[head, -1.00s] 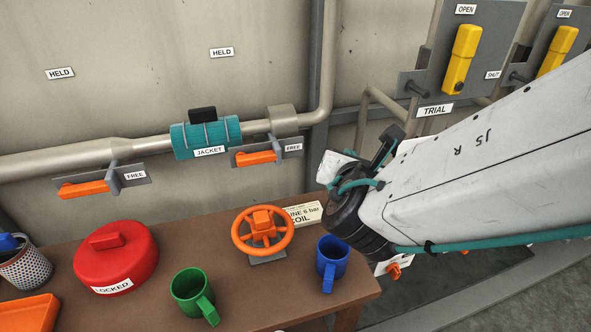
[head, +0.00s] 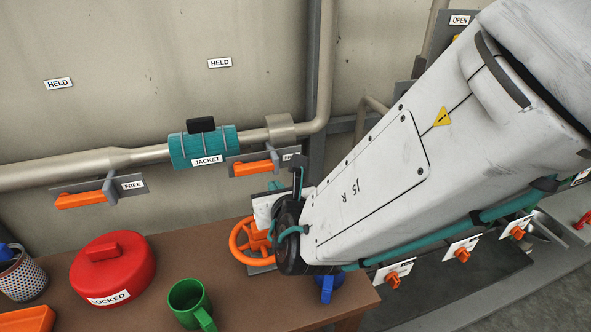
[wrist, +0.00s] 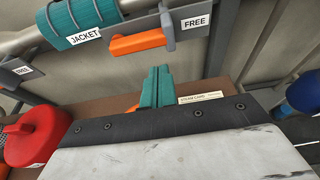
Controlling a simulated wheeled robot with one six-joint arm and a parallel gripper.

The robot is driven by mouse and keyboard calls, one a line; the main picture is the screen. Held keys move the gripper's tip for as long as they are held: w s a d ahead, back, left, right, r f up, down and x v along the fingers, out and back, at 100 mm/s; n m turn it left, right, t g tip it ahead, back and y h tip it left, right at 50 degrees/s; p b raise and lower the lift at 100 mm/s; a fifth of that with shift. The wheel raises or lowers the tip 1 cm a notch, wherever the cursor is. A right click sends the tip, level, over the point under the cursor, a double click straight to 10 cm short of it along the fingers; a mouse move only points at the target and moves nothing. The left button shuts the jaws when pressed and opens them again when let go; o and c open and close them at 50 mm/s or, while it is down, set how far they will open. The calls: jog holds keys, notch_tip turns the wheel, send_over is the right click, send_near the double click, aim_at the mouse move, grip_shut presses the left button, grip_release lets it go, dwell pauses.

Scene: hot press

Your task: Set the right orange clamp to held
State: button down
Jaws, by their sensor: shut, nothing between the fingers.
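The right orange clamp (head: 256,168) is a lever lying along its grey bracket under the pipe, beside a FREE label. It also shows in the wrist view (wrist: 138,41), just above my gripper's tips. A HELD label (head: 220,62) is on the wall above it. The left orange clamp (head: 81,200) lies likewise beside its FREE label. My gripper (wrist: 155,72) has teal fingers, shut and empty, below and apart from the right clamp. In the head view my arm and wrist mostly hide the gripper.
A teal jacket (head: 203,147) wraps the pipe just left of the clamp. Below, on the brown table (head: 230,295), are an orange valve wheel (head: 243,240), a red LOCKED cover (head: 113,265), a green mug (head: 189,300) and a blue mug (head: 329,288) partly behind my arm.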

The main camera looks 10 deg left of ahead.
jog(key=x, duration=0.5)
jog(key=shift+w+a+f, duration=0.1)
jog(key=shift+w, duration=0.15)
